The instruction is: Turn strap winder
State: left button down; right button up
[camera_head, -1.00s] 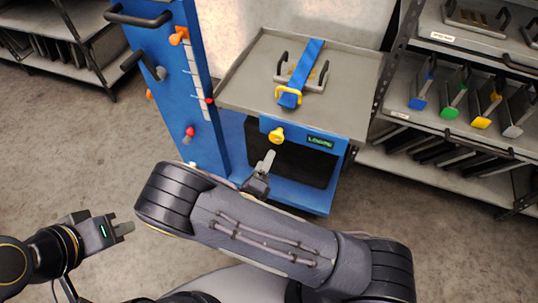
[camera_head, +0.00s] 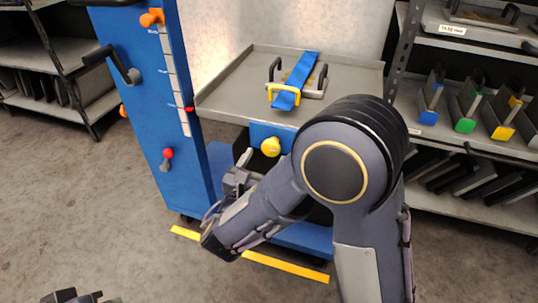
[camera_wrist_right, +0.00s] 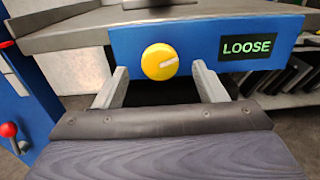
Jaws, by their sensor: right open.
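The strap winder is a round yellow knob (camera_head: 270,147) on the blue front panel of the cart. The right wrist view shows the knob (camera_wrist_right: 160,62) face-on with a pale pointer mark, beside a display (camera_wrist_right: 248,47) reading LOOSE. A blue strap (camera_head: 300,72) lies over the die (camera_head: 313,93) on the grey tray, with a yellow buckle (camera_head: 284,94) at its near end. My right gripper (camera_wrist_right: 160,82) is open, one finger on either side of the knob and apparently below it, holding nothing. Only a sliver of my left gripper (camera_head: 85,297) shows at the bottom left.
A blue post (camera_head: 150,90) with a scale, an orange knob (camera_head: 152,17) and a red-tipped lever (camera_head: 167,158) stands left of the tray (camera_head: 222,101). A shelf rack (camera_head: 440,151) holding dies is at right. A yellow floor line (camera_head: 285,266) runs before the cart.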

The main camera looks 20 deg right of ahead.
aim_at(268, 149)
jog(key=shift+b+x, duration=0.45)
jog(key=shift+x, duration=1.75)
jog(key=c, duration=1)
jog(key=shift+r+n+p, duration=0.15)
jog(key=shift+n+p, duration=0.25)
jog(key=shift+p, duration=0.45)
jog(key=n+p, duration=0.5)
jog(key=p, duration=0.2)
jog(key=n+p, duration=0.5)
jog(key=p, duration=0.2)
jog(key=shift+a+p, duration=0.2)
jog(key=shift+p, duration=0.1)
jog(key=shift+w+f+n+p, duration=0.1)
jog(key=shift+f+n+p, duration=0.05)
jog(key=shift+n+p, duration=0.65)
jog(key=shift+f+n+p, duration=0.15)
jog(key=shift+n+p, duration=0.65)
jog(key=shift+f, duration=0.1)
jog(key=o, duration=1)
